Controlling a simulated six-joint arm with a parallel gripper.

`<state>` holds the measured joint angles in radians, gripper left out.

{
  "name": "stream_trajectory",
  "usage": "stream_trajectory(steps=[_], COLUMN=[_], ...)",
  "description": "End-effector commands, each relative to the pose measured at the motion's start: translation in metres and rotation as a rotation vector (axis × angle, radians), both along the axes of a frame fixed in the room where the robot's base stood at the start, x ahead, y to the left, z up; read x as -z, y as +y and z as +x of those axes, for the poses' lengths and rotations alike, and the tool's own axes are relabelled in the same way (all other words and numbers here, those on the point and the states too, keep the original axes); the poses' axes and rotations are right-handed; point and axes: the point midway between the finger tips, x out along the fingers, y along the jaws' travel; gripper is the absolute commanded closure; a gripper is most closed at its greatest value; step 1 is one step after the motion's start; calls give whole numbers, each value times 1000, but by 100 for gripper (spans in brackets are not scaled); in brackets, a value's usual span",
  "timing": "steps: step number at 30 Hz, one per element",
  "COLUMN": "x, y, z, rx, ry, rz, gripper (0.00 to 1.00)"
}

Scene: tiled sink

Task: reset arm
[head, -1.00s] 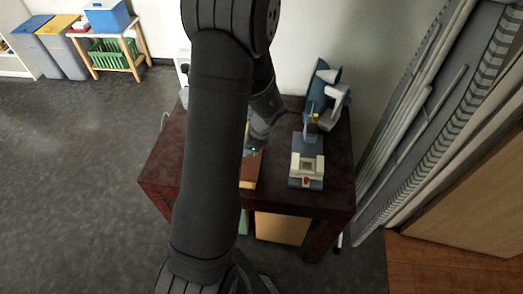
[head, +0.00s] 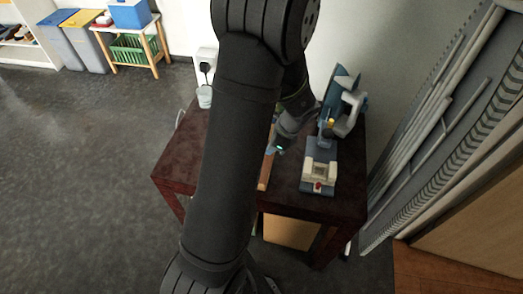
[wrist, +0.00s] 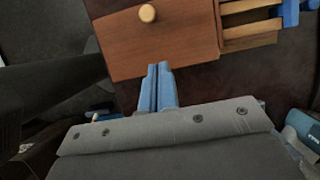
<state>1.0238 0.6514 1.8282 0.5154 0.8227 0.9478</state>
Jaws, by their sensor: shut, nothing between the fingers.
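My gripper (wrist: 161,72) shows in the wrist view with its two blue fingers together and nothing between them. A wooden box (wrist: 180,42) with a round knob (wrist: 148,13) lies just beyond the fingertips; I cannot tell whether they touch it. In the head view my dark arm runs up the middle of the picture and hides part of the table. My wrist is bent down over the table beside the wooden box (head: 264,171), which is partly hidden by the arm. The fingertips are not clear in that view.
A dark red table (head: 335,206) holds a blue and white machine (head: 322,170) to the right of my wrist. A white appliance (head: 206,62) stands at the back left. A wall and a grey panel (head: 440,120) bound the right. Floor at left is open.

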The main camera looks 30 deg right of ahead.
Motion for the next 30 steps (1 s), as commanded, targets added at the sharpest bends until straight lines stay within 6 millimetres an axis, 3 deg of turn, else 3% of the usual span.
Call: stream_trajectory(steps=[6,12,25,30], x=[-43,-63,-66,-55], y=[-13,-18,-18,-15], z=[-12,-18,-19,-16], rx=[1,0,1,0], ry=[-1,0,1,1], rz=[-3,-1,1,2], gripper=[100,100,100,100])
